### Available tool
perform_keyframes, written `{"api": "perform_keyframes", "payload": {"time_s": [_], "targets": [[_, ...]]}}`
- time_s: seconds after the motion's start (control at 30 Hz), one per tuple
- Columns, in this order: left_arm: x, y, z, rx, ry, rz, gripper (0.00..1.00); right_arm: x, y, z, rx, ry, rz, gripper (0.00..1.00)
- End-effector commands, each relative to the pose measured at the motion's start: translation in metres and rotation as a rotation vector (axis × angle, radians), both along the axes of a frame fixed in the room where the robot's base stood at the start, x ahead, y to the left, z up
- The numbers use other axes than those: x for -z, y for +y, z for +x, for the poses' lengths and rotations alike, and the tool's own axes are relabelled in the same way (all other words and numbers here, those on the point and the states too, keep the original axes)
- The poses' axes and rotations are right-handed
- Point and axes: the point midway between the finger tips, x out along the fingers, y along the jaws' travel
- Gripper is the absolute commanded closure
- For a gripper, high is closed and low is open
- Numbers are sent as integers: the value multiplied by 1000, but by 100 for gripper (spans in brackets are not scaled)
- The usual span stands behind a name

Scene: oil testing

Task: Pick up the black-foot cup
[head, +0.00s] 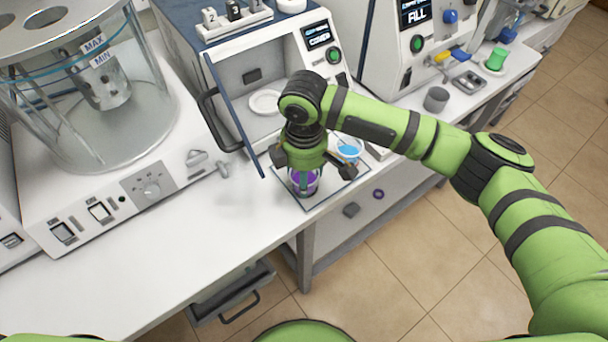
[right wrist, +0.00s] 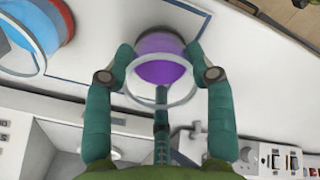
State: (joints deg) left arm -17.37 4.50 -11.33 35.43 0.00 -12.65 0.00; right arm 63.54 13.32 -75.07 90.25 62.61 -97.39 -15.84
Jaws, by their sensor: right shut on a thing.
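A clear cup with purple contents (head: 304,182) stands at the front of a flat square mat (head: 322,203) on the bench. My right gripper (head: 310,168) comes down over it from above, its fingers around the cup. In the right wrist view, the fingers are shut on the purple cup (right wrist: 165,68) at its sides. A second cup with blue contents (head: 348,151) stands just right of the gripper. It also shows in the right wrist view (right wrist: 22,40), with a reddish band. My left gripper is not in view.
An open-doored machine (head: 240,85) with a white dish (head: 265,102) inside stands behind the mat. A large glass vessel (head: 140,125) on a white unit is at left. The front bench top is clear.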

Motion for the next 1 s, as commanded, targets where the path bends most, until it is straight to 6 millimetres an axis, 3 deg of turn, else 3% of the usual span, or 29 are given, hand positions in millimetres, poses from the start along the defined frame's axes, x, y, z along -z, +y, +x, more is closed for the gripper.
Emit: {"api": "perform_keyframes", "payload": {"time_s": [0.17, 0.33, 0.7, 1.0], "targets": [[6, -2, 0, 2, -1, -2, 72, -13, 1, 1, -1, -4, 4, 81], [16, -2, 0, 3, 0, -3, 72, -41, 1, 1, -1, -6, 6, 81], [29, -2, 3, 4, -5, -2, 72, -86, -61, -50, 0, -6, 4, 81], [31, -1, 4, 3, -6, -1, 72, -108, -87, -72, 1, -4, 2, 81]]}}
